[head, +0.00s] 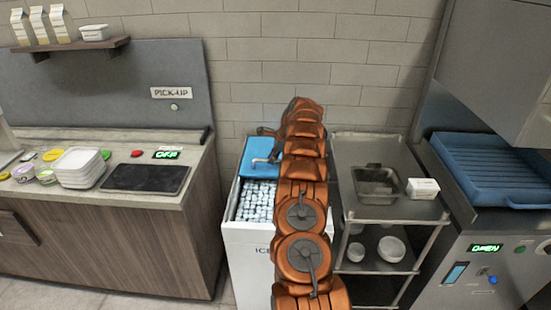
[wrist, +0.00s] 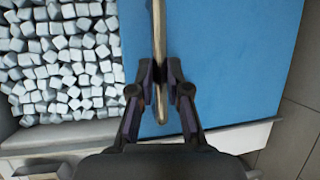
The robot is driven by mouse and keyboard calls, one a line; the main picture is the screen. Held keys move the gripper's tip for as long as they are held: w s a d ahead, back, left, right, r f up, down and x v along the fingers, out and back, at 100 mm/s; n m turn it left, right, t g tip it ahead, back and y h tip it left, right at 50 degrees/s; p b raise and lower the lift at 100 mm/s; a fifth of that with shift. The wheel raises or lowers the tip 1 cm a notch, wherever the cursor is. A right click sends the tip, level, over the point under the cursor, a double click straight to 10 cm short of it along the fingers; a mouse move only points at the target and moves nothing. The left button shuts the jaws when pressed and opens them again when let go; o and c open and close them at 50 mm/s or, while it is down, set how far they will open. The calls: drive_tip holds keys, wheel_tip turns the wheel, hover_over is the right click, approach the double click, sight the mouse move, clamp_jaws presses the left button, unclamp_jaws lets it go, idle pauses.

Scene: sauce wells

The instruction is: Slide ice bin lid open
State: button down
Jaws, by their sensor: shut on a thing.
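The white ice bin (head: 254,244) stands in the middle of the head view, partly hidden by my orange arm. Its blue lid (head: 256,150) covers the far part of the top, and it fills the middle and right of the wrist view (wrist: 230,60). Ice cubes (head: 257,203) show uncovered at the near part, and at left in the wrist view (wrist: 60,65). A light bar handle (wrist: 159,30) runs along the lid. My gripper (wrist: 160,82) is shut on the handle near its lower end in the wrist view. My arm hides the bin's right side.
A pick-up counter (head: 160,203) with stacked white containers (head: 79,168) and a dark pad (head: 146,179) stands at left. A metal shelf rack (head: 390,212) stands close at right, beside a machine with a blue ribbed top (head: 490,165). A tiled wall is behind.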

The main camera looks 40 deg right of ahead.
drive_tip(key=shift+d, duration=0.2)
idle(0.3)
drive_tip(key=c, duration=1.1)
unclamp_jaws()
drive_tip(key=shift+c, duration=0.2)
drive_tip(key=shift+r, duration=0.1)
drive_tip(key=v, duration=1.1)
drive_tip(key=shift+r, duration=0.4)
drive_tip(key=shift+a, duration=0.1)
